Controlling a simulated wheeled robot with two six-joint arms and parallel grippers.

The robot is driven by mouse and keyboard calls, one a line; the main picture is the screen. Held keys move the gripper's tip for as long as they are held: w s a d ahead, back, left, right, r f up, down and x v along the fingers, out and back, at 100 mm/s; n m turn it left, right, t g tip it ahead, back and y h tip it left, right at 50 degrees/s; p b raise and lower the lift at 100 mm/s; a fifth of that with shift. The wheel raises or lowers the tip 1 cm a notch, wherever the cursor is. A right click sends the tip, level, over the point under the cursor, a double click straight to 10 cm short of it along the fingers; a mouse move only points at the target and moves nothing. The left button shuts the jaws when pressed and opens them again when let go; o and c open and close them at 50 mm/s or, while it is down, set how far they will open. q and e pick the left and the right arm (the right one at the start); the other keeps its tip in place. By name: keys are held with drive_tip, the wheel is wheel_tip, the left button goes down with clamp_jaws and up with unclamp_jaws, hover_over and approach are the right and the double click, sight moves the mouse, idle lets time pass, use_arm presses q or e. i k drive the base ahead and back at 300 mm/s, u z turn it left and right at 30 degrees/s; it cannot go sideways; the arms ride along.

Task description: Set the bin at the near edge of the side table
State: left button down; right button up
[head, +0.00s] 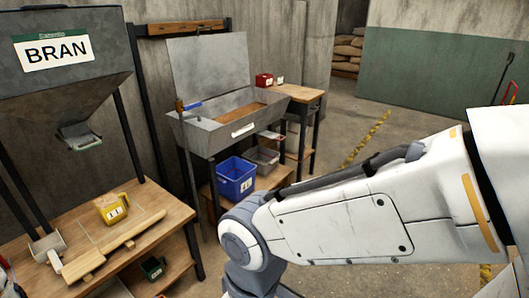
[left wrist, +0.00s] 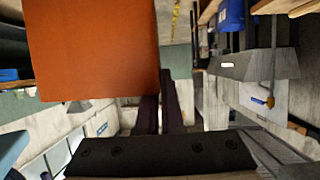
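A large plain orange bin (left wrist: 95,50) fills the upper left of the left wrist view, very close to the camera. My left gripper (left wrist: 163,102) shows there as two dark fingers close together at the bin's lower right corner. They appear shut on its edge; the exact contact is hard to see. The left gripper and the orange bin are not visible in the head view. My white right arm crosses the right of the head view, and its gripper is out of frame. A small wood-topped side table (head: 301,94) stands at the back, with a red container (head: 264,80) on it.
A grey trough (head: 222,128) with a raised lid stands before the side table. A blue bin (head: 235,177) and grey bin (head: 263,158) sit beneath it. A wooden bench (head: 160,208) holds a yellow measure (head: 115,208) under the BRAN hopper (head: 60,60). Floor (head: 365,105) is open at centre right.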

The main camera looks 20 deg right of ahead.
sight(302, 94)
drive_tip(key=z, duration=0.8)
drive_tip(key=i, duration=0.5)
drive_tip(key=z, duration=0.5)
drive_tip(key=i, duration=1.7)
drive_tip(key=z, duration=0.2)
drive_tip(key=i, duration=1.65)
drive_tip(key=u, duration=0.3)
